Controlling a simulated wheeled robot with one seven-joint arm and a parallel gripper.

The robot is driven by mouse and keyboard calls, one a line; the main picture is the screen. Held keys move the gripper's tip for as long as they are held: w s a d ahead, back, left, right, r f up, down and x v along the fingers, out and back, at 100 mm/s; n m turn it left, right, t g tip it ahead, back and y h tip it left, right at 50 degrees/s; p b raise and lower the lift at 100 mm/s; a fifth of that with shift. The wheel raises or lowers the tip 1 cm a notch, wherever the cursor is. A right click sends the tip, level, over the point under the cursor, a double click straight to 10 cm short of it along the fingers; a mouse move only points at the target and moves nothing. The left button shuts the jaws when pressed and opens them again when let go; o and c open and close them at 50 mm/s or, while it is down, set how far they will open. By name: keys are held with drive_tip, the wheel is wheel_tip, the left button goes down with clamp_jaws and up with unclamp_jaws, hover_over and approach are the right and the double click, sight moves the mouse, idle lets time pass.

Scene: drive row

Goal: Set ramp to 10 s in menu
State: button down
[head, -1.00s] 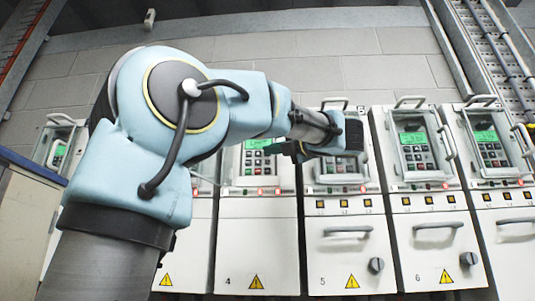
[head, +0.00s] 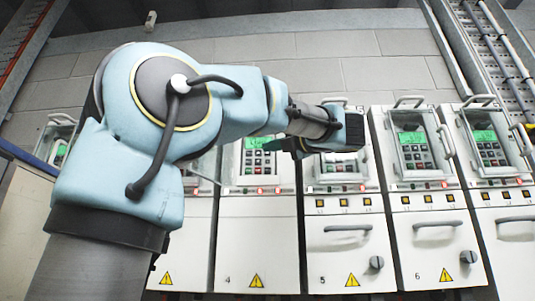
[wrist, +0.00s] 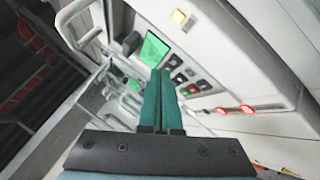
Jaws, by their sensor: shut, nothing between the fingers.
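A row of white drive cabinets shows in the head view, each with a keypad and a green display at the top. The drive marked 4 (head: 230,235) has its display and keypad (head: 258,165) in view. The drive marked 5 (head: 325,270) has its display hidden behind my wrist. My gripper (head: 272,145) is shut and empty, pointing left in front of the upper panels. In the wrist view its teal fingers (wrist: 160,75) overlap a green display (wrist: 153,48) and black, green and red keys (wrist: 183,76). I cannot tell whether they touch. The display text is unreadable.
Bar handles stick out around the panels, such as one on drive 6 (head: 447,142). A pale cabinet (head: 25,215) stands at the left edge.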

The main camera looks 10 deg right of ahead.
sight(252, 159)
drive_tip(key=shift+w+a+f+b, duration=0.1)
drive_tip(key=shift+a+f+b, duration=0.35)
drive_tip(key=shift+f+b, duration=0.3)
drive_tip(key=shift+w+a+f+b, duration=0.1)
drive_tip(key=shift+a+f+b, duration=0.4)
drive_tip(key=shift+b, duration=0.45)
drive_tip(key=shift+a+f+b, duration=0.15)
drive_tip(key=shift+a+b, duration=0.15)
drive_tip(key=shift+a, duration=0.05)
drive_tip(key=shift+w+d, duration=0.1)
drive_tip(key=shift+w, duration=0.1)
drive_tip(key=shift+w, duration=0.3)
drive_tip(key=shift+w+d, duration=0.1)
drive_tip(key=shift+w, duration=0.25)
drive_tip(key=shift+s, duration=0.1)
drive_tip(key=shift+s+b, duration=0.45)
drive_tip(key=shift+s, duration=0.25)
